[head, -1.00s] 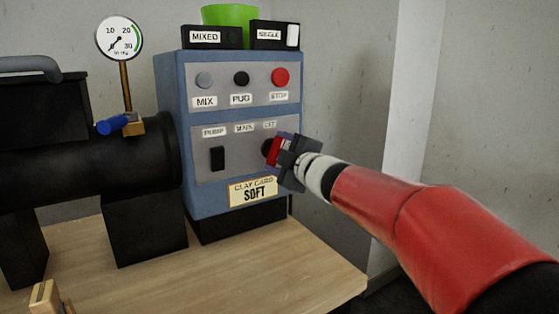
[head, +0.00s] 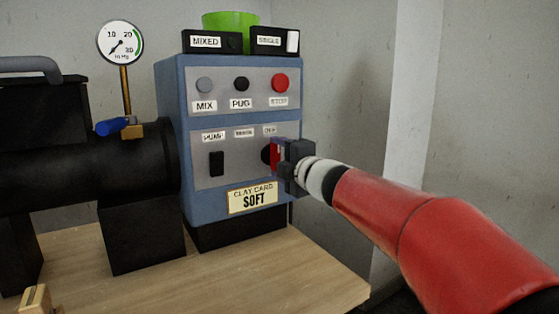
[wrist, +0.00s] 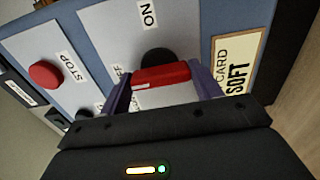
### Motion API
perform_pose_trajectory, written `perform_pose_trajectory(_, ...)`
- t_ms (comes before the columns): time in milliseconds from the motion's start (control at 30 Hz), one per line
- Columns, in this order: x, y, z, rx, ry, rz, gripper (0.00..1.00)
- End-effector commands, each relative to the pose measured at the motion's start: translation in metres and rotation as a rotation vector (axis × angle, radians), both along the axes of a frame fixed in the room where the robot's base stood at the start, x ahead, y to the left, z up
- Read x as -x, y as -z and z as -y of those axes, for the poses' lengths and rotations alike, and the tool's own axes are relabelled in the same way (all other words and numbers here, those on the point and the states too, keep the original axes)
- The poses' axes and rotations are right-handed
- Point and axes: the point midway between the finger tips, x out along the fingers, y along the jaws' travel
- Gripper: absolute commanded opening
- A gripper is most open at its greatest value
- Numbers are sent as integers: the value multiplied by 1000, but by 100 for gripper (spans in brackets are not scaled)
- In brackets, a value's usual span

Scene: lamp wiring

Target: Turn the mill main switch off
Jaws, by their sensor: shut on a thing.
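The main switch is a black round knob with a red handle (head: 274,154) on the blue control box (head: 240,194), below the OFF label (head: 270,131). In the wrist view the red handle (wrist: 162,76) lies between my two purple fingers, with the black base (wrist: 158,56) behind it. My gripper (head: 282,153) is shut on the handle, coming from the right. The handle stands about upright in the head view, in line with the OFF label. The ON label (wrist: 148,14) shows in the wrist view; the OFF label there is partly hidden by a finger.
A black rocker switch (head: 216,163) sits left of the main switch under the PUMP label. MIX, PUG and red STOP (head: 280,83) buttons are above. A clay card (head: 253,198) is below. A gauge (head: 121,42) and blue-handled valve (head: 110,127) stand left. Bare tabletop (head: 220,275) lies in front.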

Motion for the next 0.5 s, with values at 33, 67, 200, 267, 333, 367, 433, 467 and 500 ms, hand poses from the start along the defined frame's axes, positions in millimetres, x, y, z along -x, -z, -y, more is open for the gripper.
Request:
perform_pose_trajectory(33, 0, 2, 0, 6, -1, -1, 41)
perform_pose_trajectory(67, 0, 2, 0, 6, -1, -1, 41)
perform_pose_trajectory(200, 0, 2, 0, 6, -1, -1, 41)
perform_pose_trajectory(267, 0, 2, 0, 6, -1, -1, 66)
perform_pose_trajectory(333, 0, 2, 0, 5, -1, -2, 75)
perform_pose_trajectory(367, 0, 2, 0, 4, -1, -1, 79)
perform_pose_trajectory(433, 0, 1, 0, 3, -1, -1, 85)
perform_pose_trajectory(467, 0, 1, 0, 3, -1, -1, 85)
perform_pose_trajectory(500, 0, 1, 0, 3, -1, -1, 85)
